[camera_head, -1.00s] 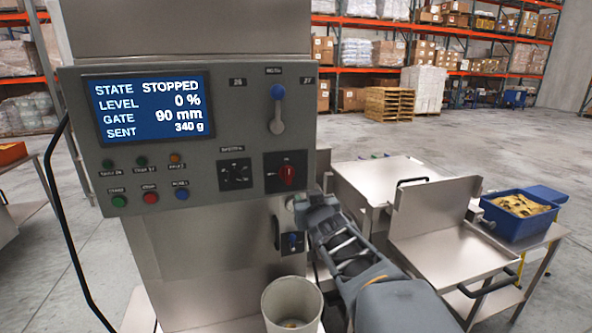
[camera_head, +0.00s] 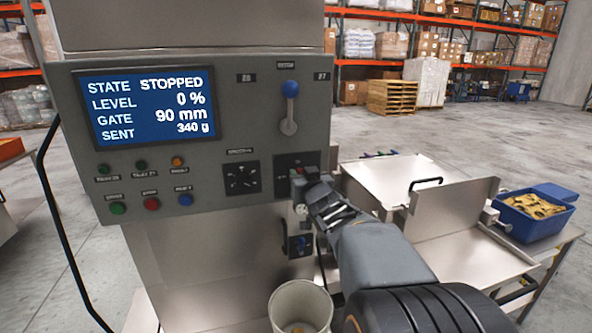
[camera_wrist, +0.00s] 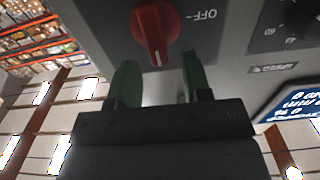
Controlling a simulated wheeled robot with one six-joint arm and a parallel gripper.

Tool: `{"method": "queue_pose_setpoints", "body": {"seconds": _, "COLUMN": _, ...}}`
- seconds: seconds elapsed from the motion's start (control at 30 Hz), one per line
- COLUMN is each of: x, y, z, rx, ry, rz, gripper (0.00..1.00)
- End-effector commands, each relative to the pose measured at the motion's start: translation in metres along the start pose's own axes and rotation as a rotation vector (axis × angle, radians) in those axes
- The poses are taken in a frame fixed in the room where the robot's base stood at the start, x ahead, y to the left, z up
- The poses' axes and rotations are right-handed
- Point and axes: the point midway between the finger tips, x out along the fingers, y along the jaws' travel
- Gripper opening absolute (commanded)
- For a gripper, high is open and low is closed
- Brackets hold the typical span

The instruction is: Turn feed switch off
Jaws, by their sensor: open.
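The feed switch looks to be the red rotary knob (camera_wrist: 155,32) on a dark plate of the grey control panel (camera_head: 130,195). In the wrist view an "OFF" mark stands to the right of the knob, and the knob's pale pointer line runs toward my gripper, not at that mark. My gripper (camera_wrist: 155,85) is open, its two green fingers apart just short of the knob, with nothing between them. In the head view my gripper (camera_head: 312,190) is at the panel's lower right and covers most of the knob.
The screen (camera_head: 148,106) reads STOPPED, level 0 %, gate 90 mm, sent 340 g. A blue-knobbed lever (camera_head: 289,108) is above the knob, a dial (camera_head: 241,178) left of it.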

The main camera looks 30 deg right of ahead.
Motion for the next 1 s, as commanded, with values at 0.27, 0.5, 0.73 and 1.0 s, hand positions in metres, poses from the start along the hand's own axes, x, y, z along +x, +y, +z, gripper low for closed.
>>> {"method": "queue_pose_setpoints", "body": {"seconds": 0.27, "x": 0.0062, "y": 0.0036, "z": -0.0004, "rx": 0.0, "ry": 0.001, "rz": 0.003, "gripper": 0.45}}
{"method": "queue_pose_setpoints", "body": {"seconds": 0.5, "x": 0.0063, "y": 0.0045, "z": -0.0002, "rx": 0.0, "ry": 0.001, "rz": 0.004, "gripper": 0.45}}
{"method": "queue_pose_setpoints", "body": {"seconds": 0.73, "x": 0.0062, "y": 0.0046, "z": -0.0001, "rx": 0.0, "ry": 0.001, "rz": 0.005, "gripper": 0.26}}
{"method": "queue_pose_setpoints", "body": {"seconds": 1.0, "x": 0.0062, "y": 0.0044, "z": -0.0001, "rx": 0.0, "ry": 0.0, "rz": 0.004, "gripper": 0.0}}
